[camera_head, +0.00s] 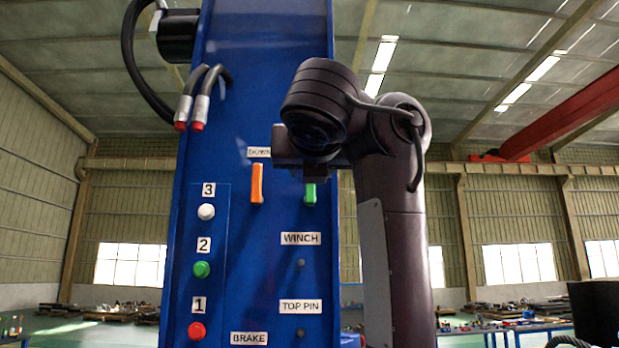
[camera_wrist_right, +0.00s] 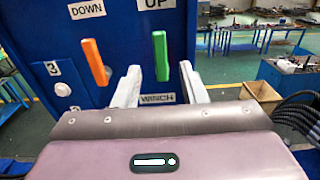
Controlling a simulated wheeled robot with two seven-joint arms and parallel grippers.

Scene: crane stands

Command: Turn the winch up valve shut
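The winch up valve has a green handle (camera_wrist_right: 160,55) under the "UP" label (camera_wrist_right: 157,3). It points straight up and down the blue panel (camera_head: 262,100). In the head view only the lower part of the green handle (camera_head: 310,194) shows; my right arm covers the rest and its label. My right gripper (camera_wrist_right: 158,76) is open, with its two pale fingers apart, one to each side of the green handle's lower part in the picture. I see nothing held between them, and cannot tell how far they are from the handle. My left gripper is not in view.
An orange handle (camera_wrist_right: 95,62) under "DOWN" hangs left of the green one. Below are the "WINCH" (camera_head: 300,239) and "TOP PIN" (camera_head: 300,306) labels. White (camera_head: 206,211), green (camera_head: 202,269) and red (camera_head: 197,331) buttons line the left. Hoses (camera_head: 199,97) hang above.

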